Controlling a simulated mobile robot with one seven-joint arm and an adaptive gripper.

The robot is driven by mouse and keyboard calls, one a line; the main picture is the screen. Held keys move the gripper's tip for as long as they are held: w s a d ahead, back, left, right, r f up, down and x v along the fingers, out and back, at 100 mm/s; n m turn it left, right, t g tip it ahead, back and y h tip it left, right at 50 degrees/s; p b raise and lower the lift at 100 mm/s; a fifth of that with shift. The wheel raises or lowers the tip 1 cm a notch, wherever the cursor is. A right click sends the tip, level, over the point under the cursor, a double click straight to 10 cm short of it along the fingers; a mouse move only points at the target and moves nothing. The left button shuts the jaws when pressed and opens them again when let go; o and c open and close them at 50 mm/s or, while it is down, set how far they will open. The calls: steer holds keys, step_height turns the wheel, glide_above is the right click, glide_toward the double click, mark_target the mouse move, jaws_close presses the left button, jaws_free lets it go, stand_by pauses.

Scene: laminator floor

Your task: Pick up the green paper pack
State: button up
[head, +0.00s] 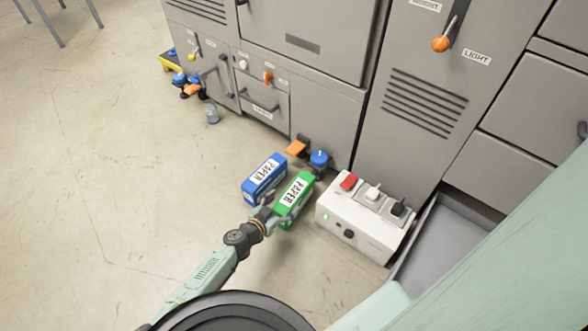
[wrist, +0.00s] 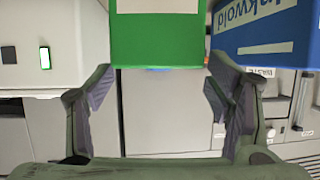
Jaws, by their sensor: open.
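The green paper pack (head: 293,200) stands on the floor in the head view, with a white label marked PAPER. In the wrist view the green pack (wrist: 158,40) fills the top middle, just beyond and between the fingers. My gripper (head: 272,219) is at the pack's near lower-left end. In the wrist view my gripper (wrist: 160,90) is open, with the two fingers apart and nothing clearly held between them. The fingertips are close to the pack's sides; I cannot tell whether they touch.
A blue paper pack (head: 264,180) stands close beside the green one on the left. A white switch box (head: 362,222) stands to the right. The floor at left is clear.

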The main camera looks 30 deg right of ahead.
mark_target(290, 198)
steer(key=b+x, duration=0.2)
steer(key=x, duration=0.3)
steer(key=shift+d, duration=0.25)
steer(key=shift+r, duration=0.1)
steer(key=shift+c, duration=0.4)
steer(key=shift+s, duration=0.1)
jaws_close()
